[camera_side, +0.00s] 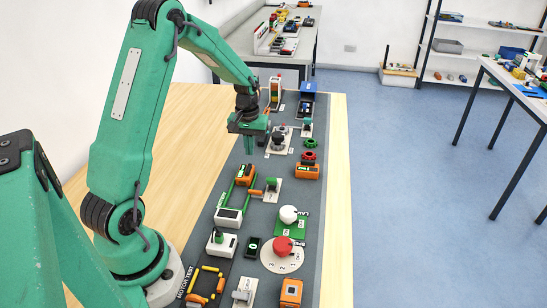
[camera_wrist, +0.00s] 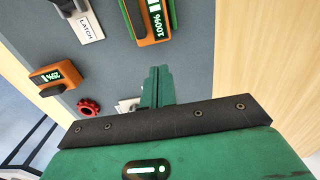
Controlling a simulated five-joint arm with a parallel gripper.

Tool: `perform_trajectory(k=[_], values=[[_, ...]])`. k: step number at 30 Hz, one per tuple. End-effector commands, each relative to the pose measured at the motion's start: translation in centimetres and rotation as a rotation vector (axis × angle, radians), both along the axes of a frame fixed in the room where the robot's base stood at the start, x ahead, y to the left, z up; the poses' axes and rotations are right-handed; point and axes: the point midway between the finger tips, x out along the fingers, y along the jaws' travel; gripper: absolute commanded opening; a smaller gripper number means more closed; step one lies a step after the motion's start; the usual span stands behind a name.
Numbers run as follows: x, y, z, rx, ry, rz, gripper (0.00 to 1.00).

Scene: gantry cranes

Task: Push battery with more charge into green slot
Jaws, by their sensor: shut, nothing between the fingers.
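An orange battery (camera_wrist: 150,20) reading 100% is at the top of the wrist view. It also shows in the side view (camera_side: 245,175), at the far end of green rails (camera_side: 227,191) that run toward a white block (camera_side: 229,216). A second orange battery (camera_wrist: 57,75) reads about 25%, its digits not sharp; it shows in the side view (camera_side: 307,171) to the right of the first. I cannot tell which part is the green slot. My gripper (camera_side: 248,130) is shut and empty above the mat, beyond both batteries. Its fingers also show in the wrist view (camera_wrist: 157,85).
A latch (camera_side: 272,186) with a green knob stands between the batteries. A red ring (camera_side: 309,155) is just beyond the low battery. A dark knob (camera_side: 279,142) stands near my gripper. Red (camera_side: 283,246) and white (camera_side: 288,214) knobs stand nearer the camera. Bare wood flanks the mat.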

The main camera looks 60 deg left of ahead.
Motion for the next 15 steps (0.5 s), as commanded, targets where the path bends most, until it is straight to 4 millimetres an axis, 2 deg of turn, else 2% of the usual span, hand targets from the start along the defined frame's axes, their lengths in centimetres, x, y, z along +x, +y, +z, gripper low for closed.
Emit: perform_trajectory(k=[15], values=[[-0.01, -0.01, -0.45, -0.001, 0.001, 0.000, 0.00]])
